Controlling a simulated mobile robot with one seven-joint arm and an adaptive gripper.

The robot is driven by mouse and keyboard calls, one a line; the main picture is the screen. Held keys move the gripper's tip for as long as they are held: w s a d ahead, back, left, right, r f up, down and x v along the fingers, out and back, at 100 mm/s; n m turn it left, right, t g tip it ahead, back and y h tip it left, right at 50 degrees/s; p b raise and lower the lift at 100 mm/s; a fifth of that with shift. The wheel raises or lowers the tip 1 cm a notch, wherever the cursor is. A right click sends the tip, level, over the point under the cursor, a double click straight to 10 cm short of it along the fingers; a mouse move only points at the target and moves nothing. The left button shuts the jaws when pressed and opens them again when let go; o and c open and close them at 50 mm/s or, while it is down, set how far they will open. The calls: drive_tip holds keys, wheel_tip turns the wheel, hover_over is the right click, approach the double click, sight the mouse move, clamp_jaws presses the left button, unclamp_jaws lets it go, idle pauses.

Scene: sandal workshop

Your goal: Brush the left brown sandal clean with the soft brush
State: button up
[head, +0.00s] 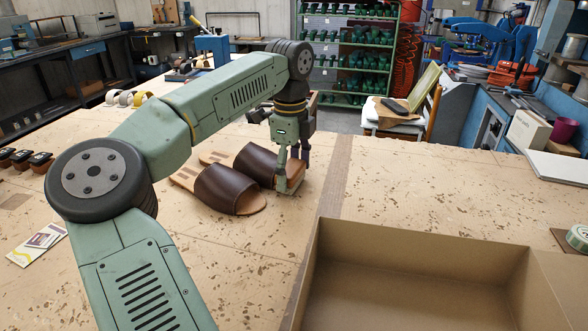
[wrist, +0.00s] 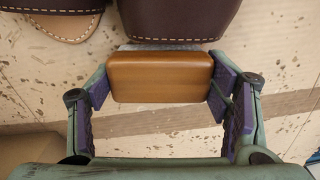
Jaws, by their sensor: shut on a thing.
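Two dark brown sandals with tan soles lie side by side on the table, a nearer one (head: 230,188) and a farther one (head: 262,160). I cannot tell which is the left one of the pair. My gripper (head: 292,172) is at the toe end of the farther sandal. In the wrist view, it is shut on the wooden back of the soft brush (wrist: 160,78). Pale bristles show along the brush's far edge, right by the brown strap (wrist: 180,18). The toe under the brush is hidden, so contact is unclear. The other sandal (wrist: 50,22) shows at top left.
A large open cardboard box (head: 420,245) stands at the front right of the table. A leaflet (head: 40,243) and small dark items (head: 40,160) lie at the left. A tape roll (head: 578,237) is at the right edge. The table beyond the box is clear.

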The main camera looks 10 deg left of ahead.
drive_tip(key=shift+s, duration=0.15)
wheel_tip(320, 180, up, 3)
drive_tip(key=shift+r+p, duration=0.1)
drive_tip(key=shift+p, duration=1)
drive_tip(key=shift+r, duration=2.35)
